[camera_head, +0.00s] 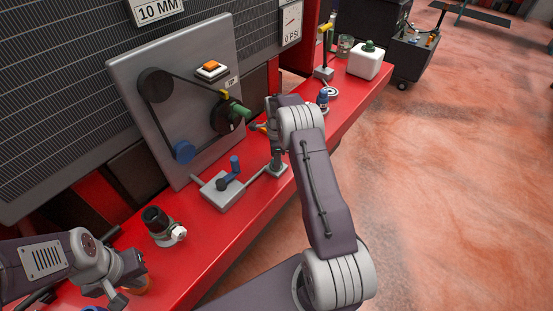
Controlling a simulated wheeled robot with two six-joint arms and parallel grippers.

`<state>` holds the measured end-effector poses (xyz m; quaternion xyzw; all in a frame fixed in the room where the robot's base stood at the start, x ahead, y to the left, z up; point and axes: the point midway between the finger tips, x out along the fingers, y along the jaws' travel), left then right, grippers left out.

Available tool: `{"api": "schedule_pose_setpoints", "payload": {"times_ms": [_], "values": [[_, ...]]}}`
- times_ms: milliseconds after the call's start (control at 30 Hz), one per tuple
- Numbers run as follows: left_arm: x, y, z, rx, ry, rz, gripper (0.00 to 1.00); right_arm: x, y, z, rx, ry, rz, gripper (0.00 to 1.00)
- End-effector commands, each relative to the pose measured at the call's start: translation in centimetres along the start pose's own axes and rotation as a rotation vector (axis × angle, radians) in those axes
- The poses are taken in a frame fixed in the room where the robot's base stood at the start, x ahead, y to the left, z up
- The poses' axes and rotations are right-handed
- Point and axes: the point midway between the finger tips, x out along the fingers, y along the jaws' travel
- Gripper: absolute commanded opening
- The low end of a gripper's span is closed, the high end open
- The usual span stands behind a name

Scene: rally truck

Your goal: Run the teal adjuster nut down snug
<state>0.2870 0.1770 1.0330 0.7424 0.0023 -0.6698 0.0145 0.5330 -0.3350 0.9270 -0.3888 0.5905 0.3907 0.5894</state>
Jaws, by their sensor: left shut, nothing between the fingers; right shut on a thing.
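A green-teal cylindrical piece (241,110), which looks like the adjuster nut, sticks out from the dark round pulley (225,118) on the right of the grey upright plate (196,60). My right gripper (276,135) is just right of it, pointing down above a small stand (277,169) on the bench. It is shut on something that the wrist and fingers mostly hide. I cannot tell whether it touches the stand. My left gripper (117,298) is low at the left, shut and empty, over the near end of the bench.
The plate carries a belt, a blue pulley (183,152) and an orange switch (211,67). On the red bench (232,243) stand a grey block with a blue handle (222,190), a black cup-like fitting (158,222) and a white jug (365,62). The bench's front edge is bare.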

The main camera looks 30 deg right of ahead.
Motion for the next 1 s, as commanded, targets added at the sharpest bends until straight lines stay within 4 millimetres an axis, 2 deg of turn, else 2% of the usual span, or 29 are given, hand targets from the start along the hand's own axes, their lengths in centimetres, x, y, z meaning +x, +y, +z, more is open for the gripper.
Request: {"api": "schedule_pose_setpoints", "payload": {"times_ms": [67, 100, 133, 167, 500, 567, 800, 1000], "values": [[-0.1, 0.0, 0.0, 0.0, 0.0, 0.0, 0.0, -0.6, -0.6, 0.1, 0.0, -0.002, -0.019, 0.0], [-0.1, 0.0, 0.0, 0.0, 0.0, 0.0, 0.0, -0.6, -0.6, 0.1, 0.0, -0.002, -0.019, 0.48], [-0.1, 0.0, 0.0, 0.0, 0.0, 0.0, 0.0, -0.6, -0.5, 0.1, -0.001, -0.002, -0.018, 0.56], [-0.1, 0.0, 0.0, 0.0, 0.0, 0.0, 0.0, -0.5, -0.5, 0.1, -0.001, -0.002, -0.017, 0.59], [0.1, 0.0, 0.0, 0.0, 0.0, 0.0, 0.0, -0.7, -0.2, 0.0, -0.001, -0.001, -0.009, 0.59], [0.4, 0.0, 0.0, 0.0, 0.0, 0.0, 0.0, -1.5, -0.3, 0.0, -0.001, -0.001, -0.01, 0.59], [1.2, 0.0, 0.1, 0.0, 0.0, 0.0, 0.0, -6.9, -0.3, 0.1, -0.001, -0.001, -0.014, 0.59], [1.3, 0.0, 0.1, 0.0, 0.0, 0.0, 0.0, -9.2, -0.2, 0.1, -0.001, -0.001, -0.011, 0.59]]}}
